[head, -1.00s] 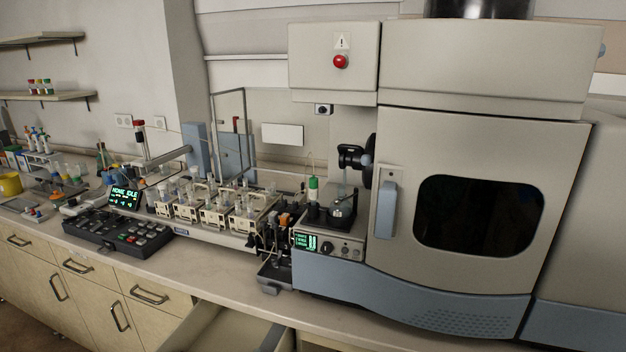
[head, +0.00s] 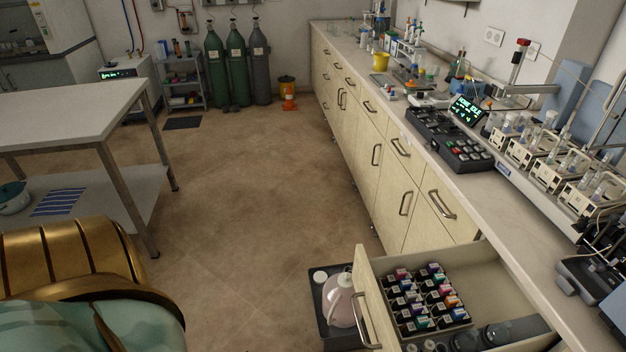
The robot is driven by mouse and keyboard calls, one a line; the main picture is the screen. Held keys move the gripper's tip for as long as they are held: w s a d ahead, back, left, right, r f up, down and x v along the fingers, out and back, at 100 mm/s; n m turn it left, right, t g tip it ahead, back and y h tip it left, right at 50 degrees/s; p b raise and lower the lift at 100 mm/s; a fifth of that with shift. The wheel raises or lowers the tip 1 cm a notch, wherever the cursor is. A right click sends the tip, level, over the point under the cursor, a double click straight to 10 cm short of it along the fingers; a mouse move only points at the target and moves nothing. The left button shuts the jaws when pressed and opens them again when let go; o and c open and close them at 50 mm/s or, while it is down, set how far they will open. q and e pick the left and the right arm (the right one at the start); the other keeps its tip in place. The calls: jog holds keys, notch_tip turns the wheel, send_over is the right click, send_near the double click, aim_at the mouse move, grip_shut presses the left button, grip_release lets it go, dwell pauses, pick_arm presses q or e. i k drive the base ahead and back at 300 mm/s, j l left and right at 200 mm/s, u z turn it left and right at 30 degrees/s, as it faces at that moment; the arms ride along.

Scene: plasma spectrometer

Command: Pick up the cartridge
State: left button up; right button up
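An open drawer (head: 480,258) juts out from the bench at the lower right of the head view. A tray in it holds rows of small dark cartridges (head: 424,297) with coloured and white labels. Which of them the task means, I cannot tell. A few round dark items lie in the drawer in front of the tray. A gold and pale green part of my own body fills the lower left. Neither gripper is in view.
The bench top (head: 515,215) runs along the right with a keypad console (head: 450,137) and sample racks (head: 548,155). A pink jug (head: 341,303) stands in a dark tray on the floor beside the drawer. A white table (head: 60,117) is at left. The floor between is clear.

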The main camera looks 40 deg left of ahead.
aim_at(416, 309)
jog(key=u, duration=0.85)
jog(key=i+l, duration=0.6)
jog(key=l, duration=0.15)
